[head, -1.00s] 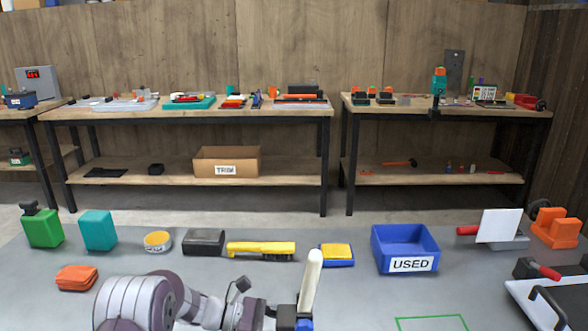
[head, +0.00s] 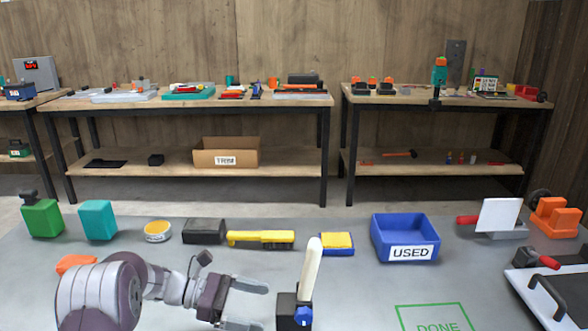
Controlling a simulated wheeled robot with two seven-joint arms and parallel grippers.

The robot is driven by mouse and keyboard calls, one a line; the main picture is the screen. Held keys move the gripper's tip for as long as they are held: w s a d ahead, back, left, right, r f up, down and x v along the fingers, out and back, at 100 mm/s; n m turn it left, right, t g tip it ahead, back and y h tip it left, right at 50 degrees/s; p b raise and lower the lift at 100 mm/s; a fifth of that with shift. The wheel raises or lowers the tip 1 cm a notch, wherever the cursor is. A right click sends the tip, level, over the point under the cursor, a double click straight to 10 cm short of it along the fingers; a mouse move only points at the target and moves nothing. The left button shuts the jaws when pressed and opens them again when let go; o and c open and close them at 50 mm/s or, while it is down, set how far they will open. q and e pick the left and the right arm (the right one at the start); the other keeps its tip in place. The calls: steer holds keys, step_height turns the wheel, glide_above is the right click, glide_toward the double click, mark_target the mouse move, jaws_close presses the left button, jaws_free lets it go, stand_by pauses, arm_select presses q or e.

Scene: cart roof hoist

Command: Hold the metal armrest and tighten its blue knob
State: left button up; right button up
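The armrest stands upright nearer me: a cream, rounded pad (head: 312,268) rising from a black block (head: 286,311), tilted slightly right. Its blue knob (head: 303,316) sits on the block's near side. No bare metal shows on it. My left gripper (head: 255,306) is open to the left of the block, its two grey fingers pointing right towards it. A gap shows between the upper fingertip and the block; the lower finger is cut by the bottom edge. Nothing shows between the fingers. My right gripper is not in view.
Behind the armrest are a yellow brush (head: 262,239), a yellow-and-blue sponge (head: 337,244) and a blue USED bin (head: 378,250). A green DONE outline (head: 400,311) lies to the right. An orange block (head: 72,263) is partly behind my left arm.

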arm_select(q)
steer(key=shift+a+r, duration=0.1)
steer(key=shift+a, duration=0.15)
steer(key=shift+a, duration=0.1)
